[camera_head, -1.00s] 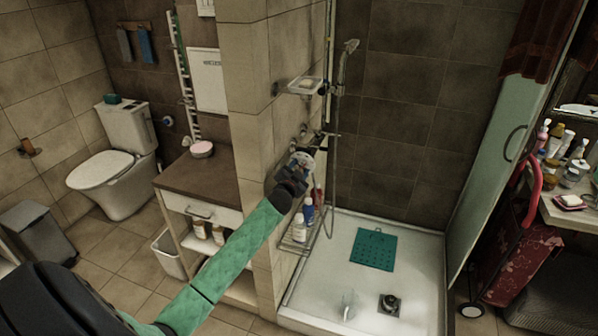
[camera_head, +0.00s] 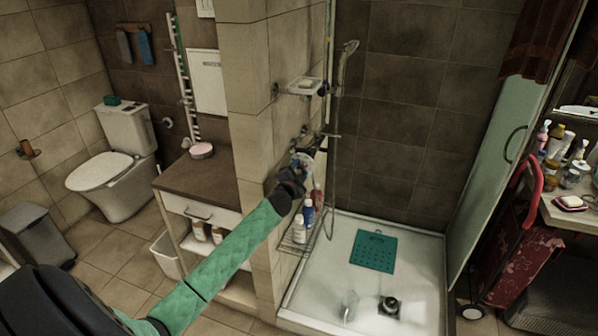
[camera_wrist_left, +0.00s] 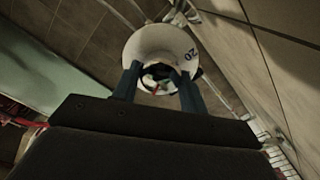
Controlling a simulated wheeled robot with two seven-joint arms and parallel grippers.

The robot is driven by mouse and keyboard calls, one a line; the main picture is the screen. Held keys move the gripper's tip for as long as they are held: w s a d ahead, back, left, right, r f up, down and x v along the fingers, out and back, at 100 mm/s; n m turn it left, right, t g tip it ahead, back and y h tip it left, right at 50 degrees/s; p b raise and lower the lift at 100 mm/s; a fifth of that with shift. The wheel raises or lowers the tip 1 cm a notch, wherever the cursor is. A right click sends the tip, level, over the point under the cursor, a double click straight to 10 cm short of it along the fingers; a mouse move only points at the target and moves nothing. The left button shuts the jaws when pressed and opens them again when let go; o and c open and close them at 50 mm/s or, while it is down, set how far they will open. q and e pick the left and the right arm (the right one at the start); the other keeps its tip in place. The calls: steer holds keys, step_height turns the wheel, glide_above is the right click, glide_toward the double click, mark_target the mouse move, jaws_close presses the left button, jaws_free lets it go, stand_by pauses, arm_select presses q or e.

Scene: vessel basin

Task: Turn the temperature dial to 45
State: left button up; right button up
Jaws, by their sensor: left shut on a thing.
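The temperature dial (camera_wrist_left: 163,45) is a pale round knob that shows in the left wrist view. The number 20 stands near its right edge, printed at a slant. My left gripper (camera_wrist_left: 157,82) has its two dark fingers closed on the dial's centre, where something coloured shows between them. In the head view my left gripper (camera_head: 300,163) is at the shower fittings on the tiled wall, and it hides most of the dial. The 45 mark cannot be made out. My right gripper does not show.
A wire rack with bottles (camera_head: 308,212) hangs below my gripper. The shower tray (camera_head: 330,262) holds a teal mat (camera_head: 373,251). A wooden-topped cabinet (camera_head: 190,182) stands left of the wall.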

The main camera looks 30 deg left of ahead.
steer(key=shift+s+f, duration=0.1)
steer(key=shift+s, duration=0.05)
arm_select(q)
steer(key=o, duration=1)
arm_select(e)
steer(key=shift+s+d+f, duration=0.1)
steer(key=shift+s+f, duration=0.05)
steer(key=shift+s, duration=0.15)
arm_select(q)
steer(key=shift+s+f, duration=0.1)
steer(key=shift+s+d, duration=0.1)
steer(key=shift+s, duration=0.15)
steer(key=b+v, duration=0.3)
steer(key=v, duration=0.4)
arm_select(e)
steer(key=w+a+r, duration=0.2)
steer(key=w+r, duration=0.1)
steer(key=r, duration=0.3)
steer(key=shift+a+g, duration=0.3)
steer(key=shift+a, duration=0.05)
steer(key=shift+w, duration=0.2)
